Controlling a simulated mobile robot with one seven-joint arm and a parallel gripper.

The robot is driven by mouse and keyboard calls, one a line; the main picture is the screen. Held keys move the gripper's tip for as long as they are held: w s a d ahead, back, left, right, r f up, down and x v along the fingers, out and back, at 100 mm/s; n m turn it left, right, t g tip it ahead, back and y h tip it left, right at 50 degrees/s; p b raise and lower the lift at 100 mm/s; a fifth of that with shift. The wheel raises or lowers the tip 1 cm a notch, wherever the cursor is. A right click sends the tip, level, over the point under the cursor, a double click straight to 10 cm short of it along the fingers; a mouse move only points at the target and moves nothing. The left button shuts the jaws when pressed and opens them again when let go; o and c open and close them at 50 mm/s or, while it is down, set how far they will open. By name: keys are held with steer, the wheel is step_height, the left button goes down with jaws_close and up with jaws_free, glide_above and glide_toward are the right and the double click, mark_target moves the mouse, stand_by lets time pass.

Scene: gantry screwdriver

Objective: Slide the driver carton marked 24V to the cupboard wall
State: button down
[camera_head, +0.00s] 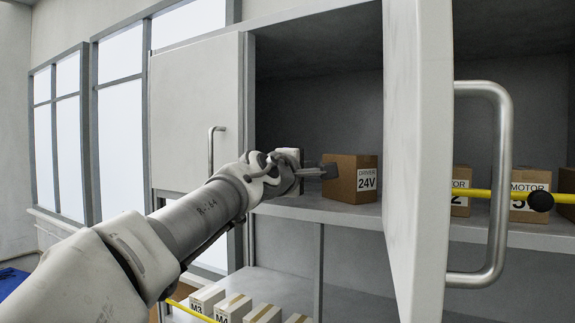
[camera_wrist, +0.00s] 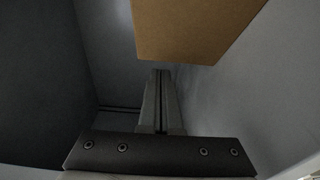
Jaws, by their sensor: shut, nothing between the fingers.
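The brown driver carton (camera_head: 342,180) stands upright on the cupboard shelf, its white label reading DRIVER 24V. Its plain brown side (camera_wrist: 195,25) fills the top of the wrist view. My gripper (camera_head: 328,171) is shut and empty, at the carton's left side in the head view. In the wrist view the closed fingers (camera_wrist: 161,78) end just below the carton's lower edge. I cannot tell whether they touch it. The cupboard's inner left wall (camera_head: 268,120) shows behind my wrist, with bare shelf between it and the carton.
An open door (camera_head: 415,150) with a handle (camera_head: 500,180) stands to the right of the carton. Behind it are MOTOR cartons (camera_head: 529,190) and a yellow bar (camera_head: 480,193). A closed-looking door (camera_head: 195,110) is at left. Several labelled boxes (camera_head: 235,305) sit below.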

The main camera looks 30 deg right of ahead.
mark_target(349, 177)
steer(key=shift+s+d, duration=0.15)
steer(key=shift+s, duration=0.2)
steer(key=shift+s+f+b, duration=0.15)
steer(key=shift+s+b, duration=0.4)
steer(key=shift+b, duration=0.05)
steer(key=shift+s+d+b, duration=0.3)
steer(key=shift+s+b, duration=0.05)
steer(key=shift+s, duration=0.35)
steer(key=shift+s+d+b, duration=0.25)
steer(key=shift+s+b, duration=0.05)
steer(key=shift+s, duration=0.35)
